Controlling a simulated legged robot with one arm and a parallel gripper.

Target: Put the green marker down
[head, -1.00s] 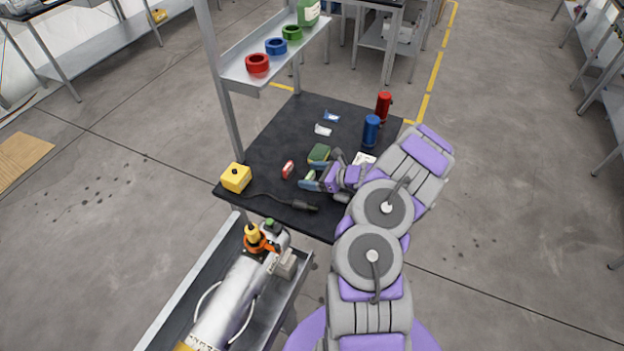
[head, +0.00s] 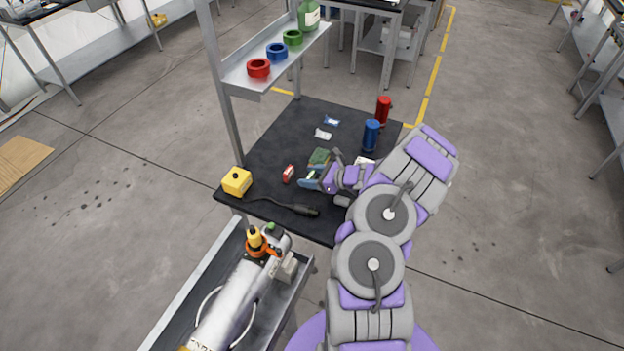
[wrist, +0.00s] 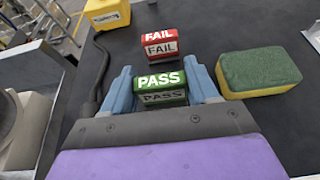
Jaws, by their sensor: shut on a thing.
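The green marker (wrist: 161,88), a small green and white block reading PASS, is between the blue fingers of my gripper (wrist: 162,92) in the wrist view. My gripper is shut on it, low over the black tabletop; I cannot tell whether the marker touches the surface. In the head view my gripper (head: 313,180) is over the near middle of the black table (head: 262,155). The red FAIL marker (wrist: 160,45) stands just beyond the green one, and it also shows in the head view (head: 288,174).
A green and yellow sponge (wrist: 258,72) lies close on the right. A yellow box (head: 237,181) and a black cable tool (head: 290,208) are at the left and near edge. Blue (head: 371,135) and red (head: 383,110) cylinders stand at the back right. A shelf (head: 270,70) holds tape rolls.

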